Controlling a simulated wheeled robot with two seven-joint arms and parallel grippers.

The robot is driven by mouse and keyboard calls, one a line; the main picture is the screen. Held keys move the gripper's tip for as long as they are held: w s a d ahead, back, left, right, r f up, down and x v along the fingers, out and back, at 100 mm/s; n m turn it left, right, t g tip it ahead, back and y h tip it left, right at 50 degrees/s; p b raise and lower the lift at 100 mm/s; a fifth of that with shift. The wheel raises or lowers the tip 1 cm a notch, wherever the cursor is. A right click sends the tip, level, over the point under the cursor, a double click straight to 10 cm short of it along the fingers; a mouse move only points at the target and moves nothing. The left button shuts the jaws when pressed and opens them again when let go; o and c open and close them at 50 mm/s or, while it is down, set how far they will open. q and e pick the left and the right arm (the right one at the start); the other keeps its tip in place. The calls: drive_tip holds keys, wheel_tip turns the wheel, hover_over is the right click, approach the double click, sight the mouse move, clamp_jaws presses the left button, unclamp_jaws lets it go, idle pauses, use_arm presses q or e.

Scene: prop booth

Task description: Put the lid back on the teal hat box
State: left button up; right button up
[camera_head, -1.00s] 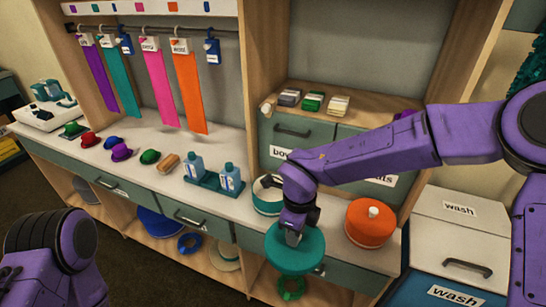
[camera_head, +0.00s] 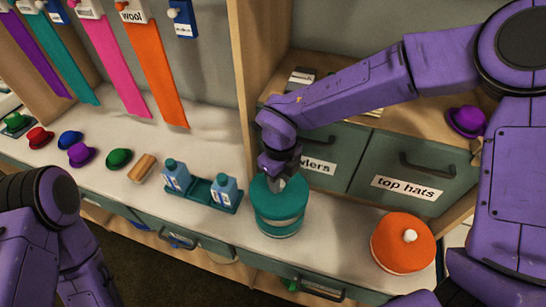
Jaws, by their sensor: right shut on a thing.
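The teal hat box (camera_head: 277,222), round with a pale band, stands on the counter near its front edge, right of the blue bottles. My right gripper (camera_head: 284,181) is directly above it, pointing down and shut on the teal lid (camera_head: 262,193). The lid is over the top of the box and hides its opening. I cannot tell whether the lid is fully seated or slightly above the rim. The left arm's purple links show at the lower left; its gripper is out of view.
Blue bottles in a teal tray (camera_head: 198,192) stand close left of the box. An orange round box (camera_head: 403,242) with a white knob is to the right. Drawers labelled "top hats" (camera_head: 412,182) are behind. Small hats (camera_head: 80,154) line the counter at left.

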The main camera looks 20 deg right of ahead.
sight(281, 190)
drive_tip(key=shift+r, duration=0.1)
drive_tip(key=shift+s+d+f+t+b, duration=0.15)
drive_tip(key=shift+s+f+t+b, duration=0.25)
drive_tip(key=shift+s+b, duration=0.45)
drive_tip(key=f+b, duration=0.1)
drive_tip(key=w+f+b, duration=0.1)
drive_tip(key=f+b, duration=0.1)
drive_tip(key=f, duration=0.1)
drive_tip(key=shift+w, duration=0.25)
drive_tip(key=shift+f, duration=0.3)
drive_tip(key=shift+s+f+b, duration=0.25)
drive_tip(key=shift+s+b, duration=0.05)
drive_tip(key=shift+b, duration=0.05)
use_arm(q)
drive_tip(key=f, duration=0.2)
drive_tip(key=s+f, duration=0.1)
drive_tip(key=f, duration=0.2)
drive_tip(key=shift+s+f, duration=0.1)
drive_tip(key=shift+s, duration=0.1)
use_arm(e)
drive_tip(key=shift+w, duration=0.15)
use_arm(q)
drive_tip(key=shift+r+p, duration=0.35)
drive_tip(key=shift+p, duration=0.1)
